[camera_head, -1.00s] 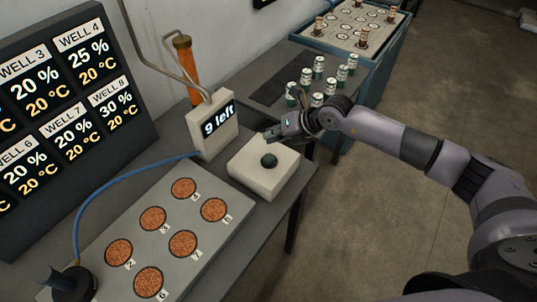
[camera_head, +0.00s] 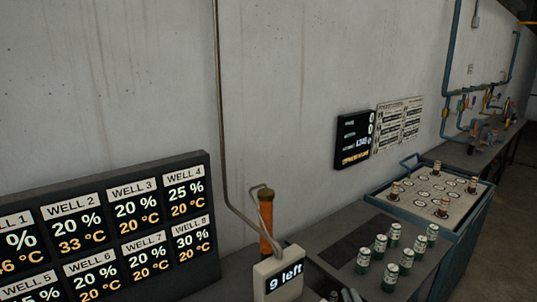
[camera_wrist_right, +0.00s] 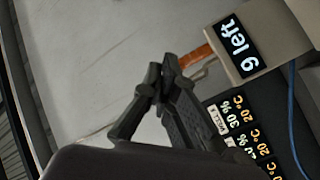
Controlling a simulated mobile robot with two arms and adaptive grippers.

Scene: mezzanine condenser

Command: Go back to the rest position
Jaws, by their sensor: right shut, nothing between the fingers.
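My right gripper (camera_wrist_right: 157,88) shows in the right wrist view with its fingertips together and nothing between them. In the head view only a small part of it (camera_head: 345,295) shows at the bottom edge, just right of the white box with the "9 left" display (camera_head: 286,277). That box also shows in the right wrist view (camera_wrist_right: 243,49), beyond the fingers. My left gripper is not in either view.
A dark board of well readings (camera_head: 110,225) stands at left, beside an orange cylinder (camera_head: 266,220) and a bent pipe. Several green-and-white cans (camera_head: 380,246) stand on the bench at right. Behind them is a blue-framed cart (camera_head: 412,208) with small bottles. A wall screen (camera_head: 353,140) hangs above.

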